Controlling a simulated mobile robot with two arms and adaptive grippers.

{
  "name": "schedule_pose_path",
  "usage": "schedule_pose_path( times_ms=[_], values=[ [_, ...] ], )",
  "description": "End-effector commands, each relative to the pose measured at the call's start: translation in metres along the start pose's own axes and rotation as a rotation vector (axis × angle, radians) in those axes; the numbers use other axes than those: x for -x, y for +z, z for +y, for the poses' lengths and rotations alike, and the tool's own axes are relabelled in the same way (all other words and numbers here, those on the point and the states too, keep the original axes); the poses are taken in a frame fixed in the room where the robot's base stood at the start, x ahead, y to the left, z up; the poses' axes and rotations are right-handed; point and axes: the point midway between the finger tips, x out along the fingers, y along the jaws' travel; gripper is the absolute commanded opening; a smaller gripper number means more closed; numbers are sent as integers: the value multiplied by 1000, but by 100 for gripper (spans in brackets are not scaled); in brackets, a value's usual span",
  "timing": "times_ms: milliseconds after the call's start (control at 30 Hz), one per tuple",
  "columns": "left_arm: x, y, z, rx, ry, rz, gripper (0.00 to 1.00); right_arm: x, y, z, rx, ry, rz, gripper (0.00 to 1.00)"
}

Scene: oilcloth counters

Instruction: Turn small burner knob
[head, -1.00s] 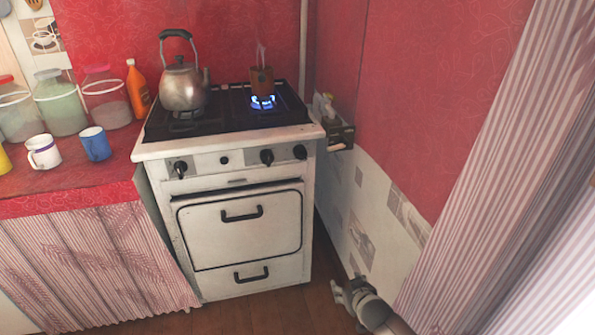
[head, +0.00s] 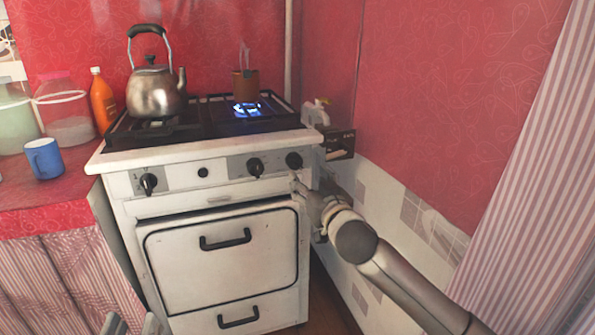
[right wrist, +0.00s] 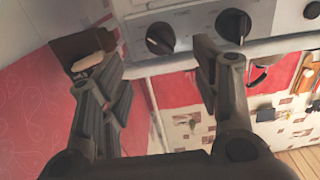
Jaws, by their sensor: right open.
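The white stove (head: 220,140) has black knobs on its front panel: a left knob (head: 148,183), a middle knob (head: 255,167) and a right knob (head: 294,160). Which one is the small burner knob is not marked. My right gripper (head: 303,188) is open just below and in front of the right knob. In the right wrist view, the right knob (right wrist: 160,38) shows between the open fingers, apart from them, and the middle knob (right wrist: 234,25) lies beyond the right finger. My left gripper (head: 131,324) shows only its tips at the bottom edge, spread apart.
A blue flame (head: 247,109) burns under a brown pot (head: 245,84) on the stove's right. A kettle (head: 156,92) stands on the left burner. A wall-side box (head: 338,143) is close to my right arm. A blue mug (head: 44,158) and jars stand on the left counter.

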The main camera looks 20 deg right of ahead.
Motion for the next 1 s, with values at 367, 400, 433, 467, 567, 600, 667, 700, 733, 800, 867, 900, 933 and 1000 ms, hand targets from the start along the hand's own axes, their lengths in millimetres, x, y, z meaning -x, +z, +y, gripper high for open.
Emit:
schedule_pose_path(
  times_ms=[367,400,433,467,567,600,667,700,733,800,867,900,933,1000],
  values=[
    [7,-52,7,11,16,306,40,-61,1,0,1,1,1,57],
    [8,-57,8,12,17,331,40,-65,1,0,0,0,1,57],
    [9,-60,8,13,17,349,40,-68,2,0,0,1,0,57],
    [10,-62,8,14,18,363,40,-71,1,0,0,0,0,57],
    [13,-70,9,15,20,405,40,-78,1,0,0,-1,0,57],
    [14,-72,9,16,20,416,40,-80,1,0,-1,0,0,57],
    [15,-74,9,16,20,428,40,-82,0,0,-1,0,0,57],
    [15,-75,9,17,21,433,40,-83,0,0,-1,0,0,57],
    [15,-76,9,17,21,436,40,-83,0,0,-1,0,0,57],
    [16,-76,9,17,21,439,40,-83,0,0,-1,-1,0,57],
    [16,-76,9,17,21,439,40,-83,0,0,-1,-1,0,57],
    [16,-76,9,17,21,439,40,-83,0,0,-1,-1,0,57],
    [16,-76,9,17,21,439,40,-83,0,0,-1,-1,0,57],
    [16,-76,9,17,21,439,40,-83,1,0,-1,-1,0,55]
  ],
)
